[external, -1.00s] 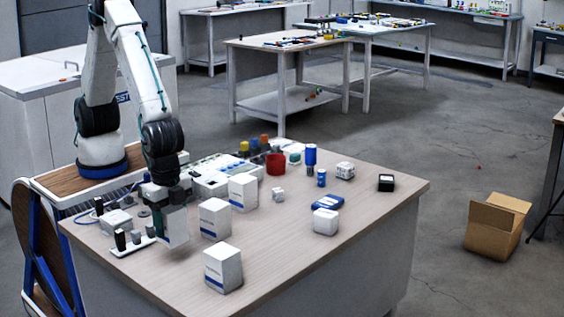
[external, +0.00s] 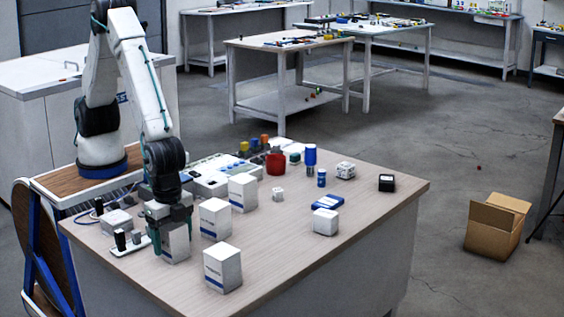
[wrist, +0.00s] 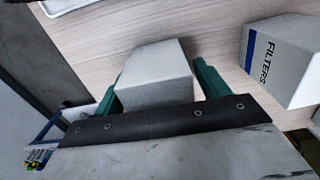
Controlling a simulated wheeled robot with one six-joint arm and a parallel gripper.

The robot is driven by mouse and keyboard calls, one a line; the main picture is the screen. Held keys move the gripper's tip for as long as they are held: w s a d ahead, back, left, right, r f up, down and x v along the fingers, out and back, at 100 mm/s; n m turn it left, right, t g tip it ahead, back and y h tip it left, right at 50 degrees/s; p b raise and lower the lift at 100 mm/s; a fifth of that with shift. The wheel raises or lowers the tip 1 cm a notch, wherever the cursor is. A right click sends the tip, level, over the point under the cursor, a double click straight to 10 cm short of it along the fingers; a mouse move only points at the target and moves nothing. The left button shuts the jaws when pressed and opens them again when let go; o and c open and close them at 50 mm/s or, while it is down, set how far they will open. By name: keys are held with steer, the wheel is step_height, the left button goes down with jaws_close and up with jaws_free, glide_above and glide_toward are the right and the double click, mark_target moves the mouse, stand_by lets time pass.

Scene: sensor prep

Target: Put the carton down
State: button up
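My gripper (external: 172,238) points down over the near left part of the workbench, with its green fingers on either side of a white carton (external: 177,245). In the wrist view the carton (wrist: 155,72) sits between the two fingers (wrist: 160,85), which look closed on it. The carton looks upright, at or very near the tabletop; I cannot tell whether its base touches.
White cartons stand close by to the right (external: 215,219), in front (external: 223,268) and behind (external: 242,193); one reads FILTERS in the wrist view (wrist: 280,62). A small rack (external: 130,243) is just left. A red cup (external: 275,164) stands farther back.

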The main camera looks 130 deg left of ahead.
step_height(320, 180, up, 12)
steer(key=shift+r, duration=0.2)
steer(key=s+a+r, duration=0.4)
steer(key=s+r, duration=0.2)
steer(key=s, duration=0.2)
steer(key=s+a+r, duration=0.5)
steer(key=s+r, duration=0.1)
steer(key=s, duration=0.3)
steer(key=s+a, duration=0.2)
steer(key=s, duration=0.7)
steer(key=s+a+t, duration=0.1)
steer(key=s+a, duration=0.1)
steer(key=s, duration=0.8)
steer(key=shift+s+a, duration=0.2)
steer(key=shift+s, duration=0.1)
